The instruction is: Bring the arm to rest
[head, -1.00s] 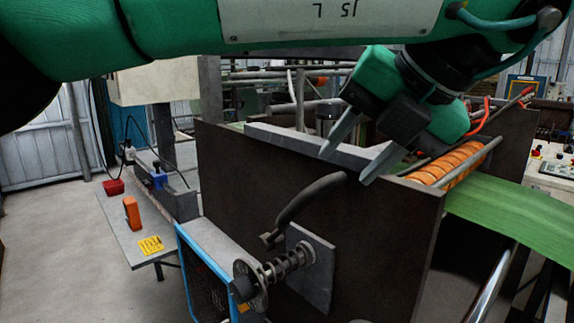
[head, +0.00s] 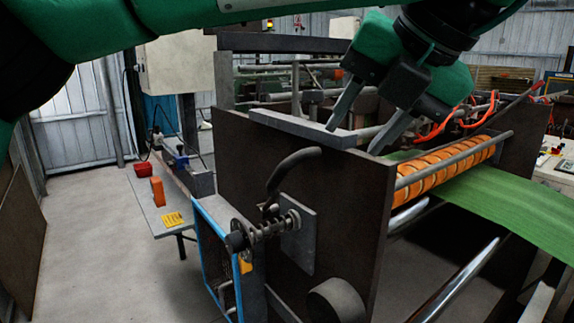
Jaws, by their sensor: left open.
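My left arm crosses the top of the head view from the left. Its green and black left gripper (head: 352,128) hangs at the upper right with its two grey fingers apart. Nothing shows between the fingers. The fingertips appear over the top edge of the dark machine side panel (head: 330,190), near a grey bar (head: 298,128); I cannot tell whether they touch it. My right gripper is not in view.
A lever with a spring-loaded shaft (head: 268,228) juts from the panel. An orange roller (head: 445,172) carries green sheet (head: 520,205) at the right. A bench (head: 170,212) holds an orange item (head: 158,191) and a red one (head: 142,168).

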